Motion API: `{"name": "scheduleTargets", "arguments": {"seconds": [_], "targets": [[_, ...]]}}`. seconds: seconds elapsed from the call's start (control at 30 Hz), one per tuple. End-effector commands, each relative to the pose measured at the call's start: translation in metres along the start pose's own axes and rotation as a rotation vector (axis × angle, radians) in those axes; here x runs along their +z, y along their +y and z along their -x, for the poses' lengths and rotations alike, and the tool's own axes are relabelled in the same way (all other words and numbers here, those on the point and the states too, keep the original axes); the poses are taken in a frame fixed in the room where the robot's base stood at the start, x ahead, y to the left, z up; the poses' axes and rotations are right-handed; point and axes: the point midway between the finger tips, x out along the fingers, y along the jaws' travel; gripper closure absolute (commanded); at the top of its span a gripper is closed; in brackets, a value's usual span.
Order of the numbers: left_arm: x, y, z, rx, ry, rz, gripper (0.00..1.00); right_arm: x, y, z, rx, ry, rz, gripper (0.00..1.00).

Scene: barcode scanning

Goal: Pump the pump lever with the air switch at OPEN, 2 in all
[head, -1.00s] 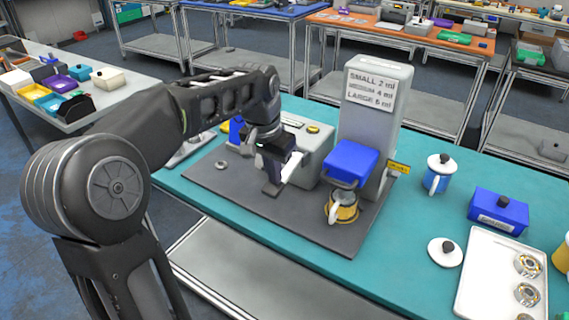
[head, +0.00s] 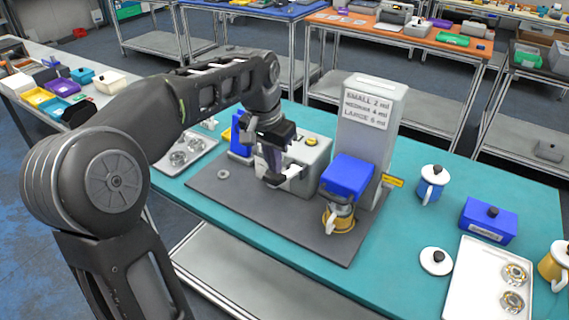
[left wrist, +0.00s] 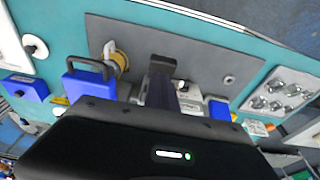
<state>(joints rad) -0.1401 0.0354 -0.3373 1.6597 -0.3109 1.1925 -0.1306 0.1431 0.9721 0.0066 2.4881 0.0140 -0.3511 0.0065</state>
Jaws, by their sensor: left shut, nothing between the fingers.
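The pale grey machine (head: 370,115) stands on a dark mat, with a sign listing small, medium and large amounts. Its blue head (head: 347,174) overhangs a yellow mug (head: 340,222); both also show in the left wrist view, the blue head (left wrist: 92,76) beside the mug (left wrist: 122,58). A yellow tag (head: 393,181) is on its right side, too small to read. My left gripper (head: 273,178) is shut and empty, pointing down in front of a grey box with a yellow button (head: 311,141). I cannot make out the pump lever or switch setting. My right gripper is not in view.
Another metal-part tray (head: 184,160) is behind my left arm. The mat's front (head: 270,222) is clear.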

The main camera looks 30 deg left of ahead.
Motion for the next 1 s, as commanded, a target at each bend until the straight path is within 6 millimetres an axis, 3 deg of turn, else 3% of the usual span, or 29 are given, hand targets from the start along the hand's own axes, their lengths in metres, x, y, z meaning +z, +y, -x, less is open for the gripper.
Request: {"name": "scheduleTargets", "arguments": {"seconds": [0.57,0.83,1.0], "targets": [[-0.001,0.000,0.004,0.000,0.003,0.000,1.00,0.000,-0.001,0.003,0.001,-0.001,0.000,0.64],[-0.007,0.000,0.031,0.000,0.003,0.000,1.00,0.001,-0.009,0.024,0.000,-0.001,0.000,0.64],[-0.009,0.000,0.042,0.000,0.003,0.000,1.00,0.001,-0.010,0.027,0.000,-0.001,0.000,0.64]]}}
